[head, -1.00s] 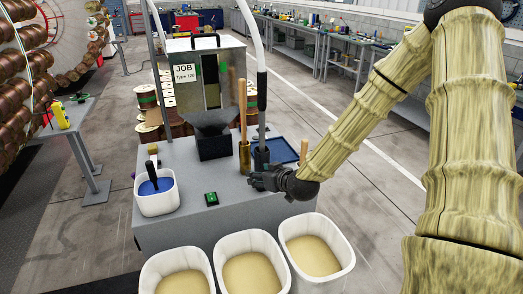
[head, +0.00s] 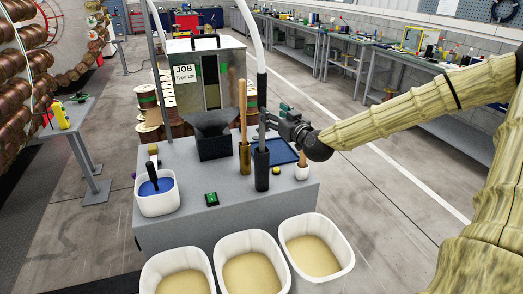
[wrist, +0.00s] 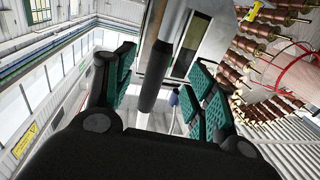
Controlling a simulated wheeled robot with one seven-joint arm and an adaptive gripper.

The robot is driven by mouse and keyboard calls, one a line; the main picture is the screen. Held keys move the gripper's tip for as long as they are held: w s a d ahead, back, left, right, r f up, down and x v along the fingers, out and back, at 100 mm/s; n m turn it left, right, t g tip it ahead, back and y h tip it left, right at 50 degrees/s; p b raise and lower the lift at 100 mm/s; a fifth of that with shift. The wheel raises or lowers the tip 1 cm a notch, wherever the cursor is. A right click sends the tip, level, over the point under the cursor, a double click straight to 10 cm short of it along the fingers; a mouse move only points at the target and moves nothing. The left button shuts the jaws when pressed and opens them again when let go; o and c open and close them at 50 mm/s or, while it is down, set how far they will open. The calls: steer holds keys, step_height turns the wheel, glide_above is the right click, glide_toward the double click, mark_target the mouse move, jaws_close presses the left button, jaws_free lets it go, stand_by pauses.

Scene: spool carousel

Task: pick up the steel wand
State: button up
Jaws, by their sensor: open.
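The steel wand (head: 262,90) stands upright, its dark grip below a pale hose and its lower end in a black holder (head: 262,170) on the grey bench. In the wrist view the wand's dark sleeve (wrist: 157,72) runs between the two finger pads. My gripper (head: 270,117) is beside the wand's shaft, coming from the right just below the dark grip. In the wrist view my gripper (wrist: 160,85) is open, with a gap between each finger and the wand. Contact cannot be seen.
A wooden-handled tool in a brass cup (head: 244,158) stands just left of the wand. A black hopper (head: 213,141), a white tub of blue material (head: 157,200) and a blue tray (head: 285,152) share the bench. White bins (head: 316,274) stand in front.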

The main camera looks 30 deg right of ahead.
mark_target(262, 105)
steer(key=shift+w+d+p, duration=0.2)
steer(key=shift+w+p, duration=0.35)
steer(key=shift+w, duration=1.45)
steer(key=shift+w+d+f+p, duration=0.15)
steer(key=shift+w+p, duration=0.95)
steer(key=shift+w, duration=1.35)
jaws_close()
